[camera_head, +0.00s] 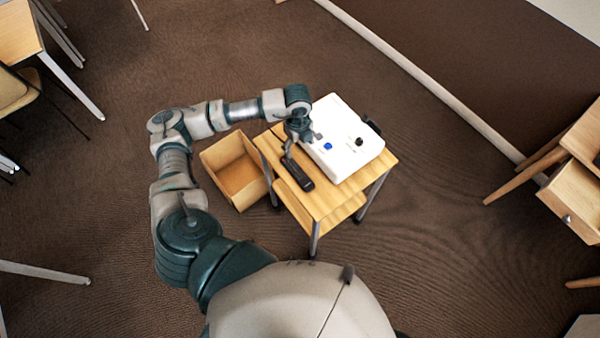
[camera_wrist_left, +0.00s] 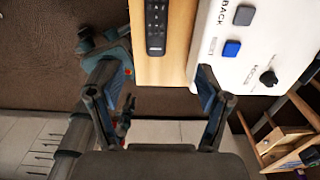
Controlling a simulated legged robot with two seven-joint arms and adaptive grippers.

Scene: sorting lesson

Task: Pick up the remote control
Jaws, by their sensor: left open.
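The remote control (camera_head: 298,174) is a slim black bar lying near the left edge of the small wooden table (camera_head: 325,200). In the left wrist view, the remote (camera_wrist_left: 157,27) shows its buttons at the top of the picture, cut off by the frame's edge. My left gripper (camera_head: 302,142) is over the table at the far end of the remote, beside the white box. Its fingers (camera_wrist_left: 163,68) are spread apart with nothing between them.
A white box (camera_head: 340,150) with a blue button and a black knob stands on the table, right of the remote. An open cardboard box (camera_head: 232,153) is on the floor at the table's left. A wooden drawer unit (camera_head: 575,190) stands at the right. The floor between is clear.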

